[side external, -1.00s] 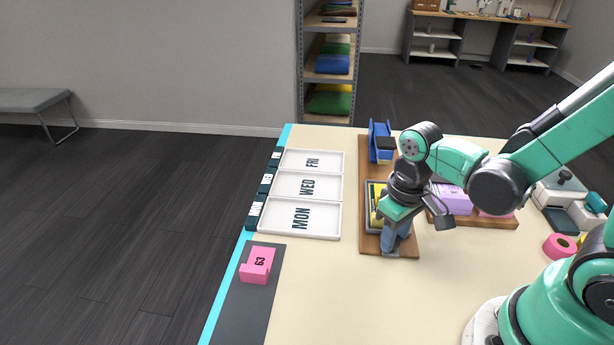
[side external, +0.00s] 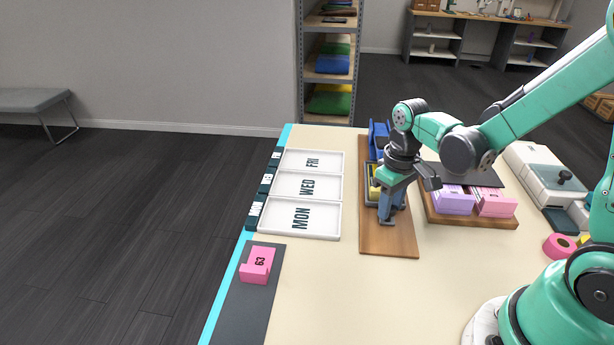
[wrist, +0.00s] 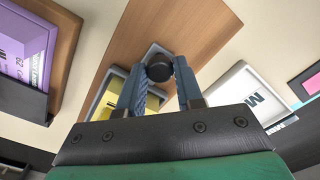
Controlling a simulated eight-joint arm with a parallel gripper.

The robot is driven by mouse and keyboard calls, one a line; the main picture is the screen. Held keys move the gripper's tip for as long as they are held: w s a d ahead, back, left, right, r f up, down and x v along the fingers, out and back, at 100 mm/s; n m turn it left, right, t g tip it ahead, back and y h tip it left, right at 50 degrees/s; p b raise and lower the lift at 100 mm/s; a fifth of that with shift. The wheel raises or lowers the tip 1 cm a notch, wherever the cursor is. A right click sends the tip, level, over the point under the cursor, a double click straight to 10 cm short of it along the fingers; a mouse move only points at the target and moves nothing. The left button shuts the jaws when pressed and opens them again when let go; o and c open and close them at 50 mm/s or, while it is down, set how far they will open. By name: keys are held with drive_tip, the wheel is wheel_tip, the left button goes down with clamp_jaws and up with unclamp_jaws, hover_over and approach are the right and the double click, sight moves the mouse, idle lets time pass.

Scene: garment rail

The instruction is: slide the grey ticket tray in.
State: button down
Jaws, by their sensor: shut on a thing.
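The grey ticket tray (side external: 367,186) holds yellow tickets (side external: 375,190) and lies on a long wooden board (side external: 388,243). Its far end is close to a blue device (side external: 379,140) at the back of the board; my arm partly hides the space between them. My gripper (side external: 389,219) points down at the tray's near end. In the wrist view, my gripper (wrist: 160,70) has its two blue fingers closed on a dark round knob (wrist: 158,67) at the tray's end. The yellow tickets (wrist: 151,103) show partly behind the fingers.
A wooden stand with purple (side external: 455,203) and pink (side external: 495,205) blocks is close on the right. The board's near part is clear.

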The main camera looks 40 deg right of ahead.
drive_tip(key=c, duration=0.6)
unclamp_jaws()
drive_tip(key=shift+w+d, duration=0.2)
drive_tip(key=shift+r, duration=2.8)
drive_tip(key=shift+s+a+r+t, duration=0.3)
drive_tip(key=shift+a+r+t, duration=0.65)
drive_tip(key=shift+t, duration=0.3)
drive_tip(key=shift+s+a+r+t, duration=0.3)
drive_tip(key=shift+a+r+t, duration=0.55)
drive_tip(key=shift+t, duration=0.35)
drive_tip(key=shift+s+a+r+t, duration=0.3)
drive_tip(key=shift+a+r+t, duration=0.65)
drive_tip(key=shift+t, duration=0.3)
